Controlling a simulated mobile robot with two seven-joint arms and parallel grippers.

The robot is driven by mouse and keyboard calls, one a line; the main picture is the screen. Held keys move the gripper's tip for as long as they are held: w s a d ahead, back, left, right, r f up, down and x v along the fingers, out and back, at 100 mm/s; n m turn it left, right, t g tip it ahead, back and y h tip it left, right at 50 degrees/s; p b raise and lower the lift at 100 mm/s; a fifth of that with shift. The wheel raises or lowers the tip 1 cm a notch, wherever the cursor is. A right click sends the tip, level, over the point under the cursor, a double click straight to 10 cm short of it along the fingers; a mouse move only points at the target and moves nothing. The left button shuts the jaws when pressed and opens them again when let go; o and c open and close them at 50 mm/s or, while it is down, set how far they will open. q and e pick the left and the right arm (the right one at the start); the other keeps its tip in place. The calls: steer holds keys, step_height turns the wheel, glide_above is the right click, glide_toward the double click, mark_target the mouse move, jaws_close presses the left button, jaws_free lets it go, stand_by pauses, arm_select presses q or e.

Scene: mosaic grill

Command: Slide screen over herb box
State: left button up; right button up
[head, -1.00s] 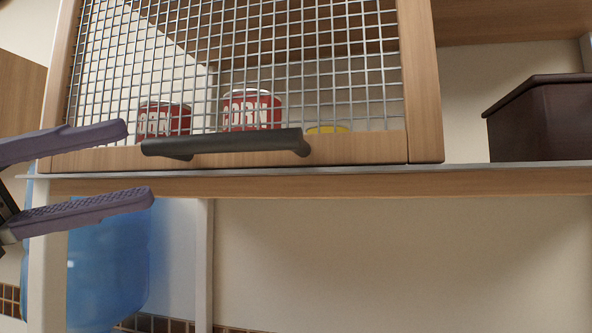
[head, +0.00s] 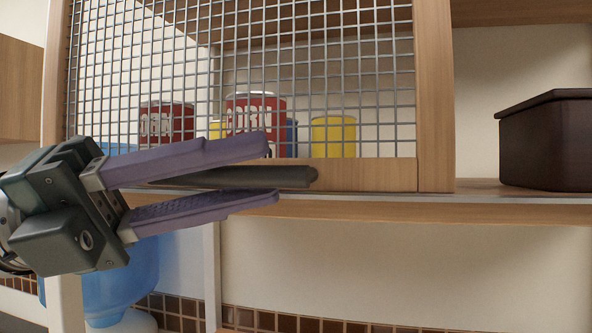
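The screen (head: 368,80) is a wire mesh in a wooden frame, covering the left part of a wall shelf. Its dark bar handle (head: 298,176) runs along the bottom rail. The herb box (head: 548,142), a dark brown lidded box, stands uncovered on the shelf to the right of the screen. My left gripper (head: 273,172) comes in from the left with its two purple fingers apart, one above and one below the handle in the picture. My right gripper is not in view.
Behind the mesh stand red-labelled cans (head: 253,112) and a yellow container (head: 334,136). The wooden shelf edge (head: 400,208) runs below the screen. A blue water jug (head: 120,275) is below at the left. The space between screen and box looks clear.

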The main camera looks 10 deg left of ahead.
arm_select(q)
jaws_close()
stand_by(1.1)
